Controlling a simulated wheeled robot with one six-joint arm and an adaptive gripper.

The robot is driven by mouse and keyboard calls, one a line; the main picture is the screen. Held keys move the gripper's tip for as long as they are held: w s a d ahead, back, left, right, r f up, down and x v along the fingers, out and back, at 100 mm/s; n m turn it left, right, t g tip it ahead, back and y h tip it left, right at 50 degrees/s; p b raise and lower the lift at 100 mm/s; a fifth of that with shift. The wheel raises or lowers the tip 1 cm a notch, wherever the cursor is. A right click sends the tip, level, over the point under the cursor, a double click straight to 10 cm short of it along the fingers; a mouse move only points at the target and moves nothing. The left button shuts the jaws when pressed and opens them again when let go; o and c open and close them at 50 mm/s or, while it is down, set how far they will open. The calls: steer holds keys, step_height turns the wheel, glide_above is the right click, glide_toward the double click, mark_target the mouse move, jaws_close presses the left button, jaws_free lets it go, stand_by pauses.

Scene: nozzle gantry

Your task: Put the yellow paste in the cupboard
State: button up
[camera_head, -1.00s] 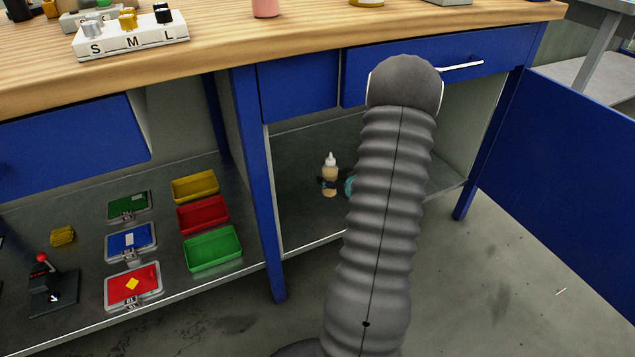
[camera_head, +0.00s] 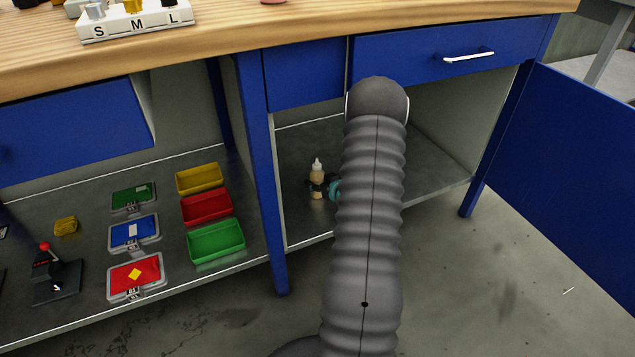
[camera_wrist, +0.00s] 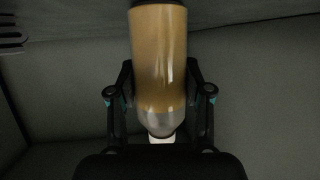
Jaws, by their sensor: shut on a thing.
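The yellow paste is a tan bottle (camera_head: 317,176) with a pale nozzle tip, upright inside the cupboard (camera_head: 437,158), near its left post. It also fills the upper middle of the wrist view (camera_wrist: 158,55). My gripper (camera_head: 325,187) is inside the cupboard, coming at the bottle from the right. In the wrist view its two black fingers (camera_wrist: 160,85) close on the bottle from both sides. Whether the bottle's base touches the cupboard floor I cannot tell. My arm hides part of the cupboard's middle.
The blue cupboard door (camera_head: 565,170) stands open at the right. A blue drawer (camera_head: 440,58) is above the opening. The shelf to the left holds yellow, red and green bins (camera_head: 215,240). The cupboard floor right of my arm looks clear.

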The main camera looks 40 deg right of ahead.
steer(key=shift+f, duration=0.15)
steer(key=o, duration=1.3)
steer(key=shift+o, duration=0.2)
steer(key=shift+r, duration=0.25)
steer(key=d+p+v, duration=0.1)
steer(key=v, duration=1.1)
steer(key=shift+a, duration=0.45)
